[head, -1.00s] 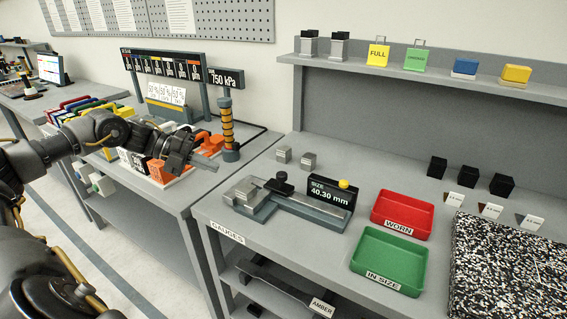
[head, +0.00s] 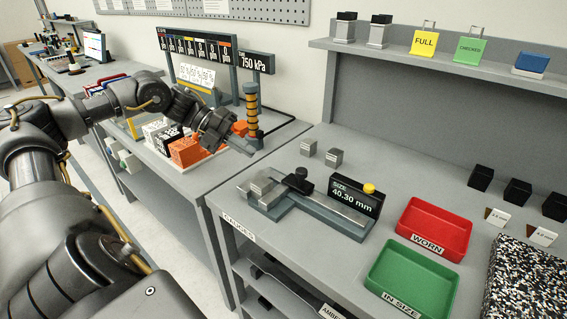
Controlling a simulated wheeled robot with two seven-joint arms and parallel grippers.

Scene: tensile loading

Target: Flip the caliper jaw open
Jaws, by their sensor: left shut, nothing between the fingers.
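The caliper (head: 324,218) lies on the gauge bench, a grey rail with a sliding rod. A pale metal block (head: 262,186) sits at its left end, and a black jaw piece (head: 298,181) stands just right of the block. Its display (head: 354,199) reads SIZE 40.30 mm and carries a yellow knob (head: 369,188). My left gripper (head: 249,151) is shut and empty, above the right edge of the neighbouring bench, behind and left of the caliper and apart from it. My right gripper is not in view.
Two small metal blocks (head: 333,156) stand behind the caliper. A red WORN tray (head: 403,226) and a green IN SIZE tray (head: 374,281) sit to its right. An orange-ringed post (head: 252,112) and orange blocks (head: 187,150) stand near my left gripper.

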